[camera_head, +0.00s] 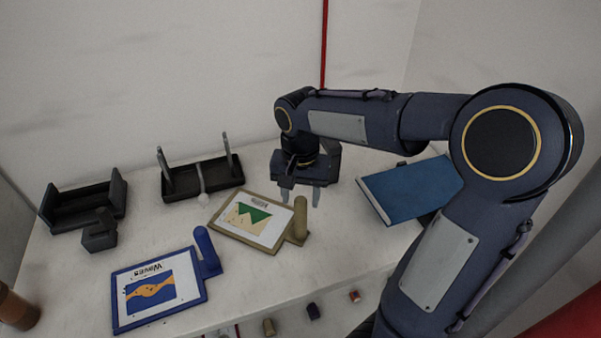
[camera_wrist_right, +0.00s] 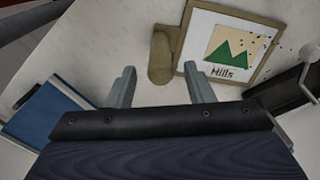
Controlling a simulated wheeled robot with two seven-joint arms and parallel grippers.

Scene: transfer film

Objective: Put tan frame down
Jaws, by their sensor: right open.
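The tan frame (camera_head: 250,219) lies flat on the white table, with a green mountain picture on it. Its tan handle (camera_head: 300,217) sticks up at its right side. In the right wrist view the tan frame (camera_wrist_right: 228,45) reads "Hills", and its handle (camera_wrist_right: 162,58) is beyond my fingertips. My right gripper (camera_head: 301,196) is open and empty, above the table just behind the handle and apart from it. In the right wrist view its two fingers (camera_wrist_right: 158,80) are spread with nothing between them. My left gripper is not in view.
A blue frame (camera_head: 160,290) marked "Waves" with a blue handle lies at front left. A black tray with two uprights (camera_head: 203,180) and a dark open holder (camera_head: 84,203) stand behind. A blue panel (camera_head: 408,190) lies at right. Small blocks (camera_head: 313,311) show below the table's front edge.

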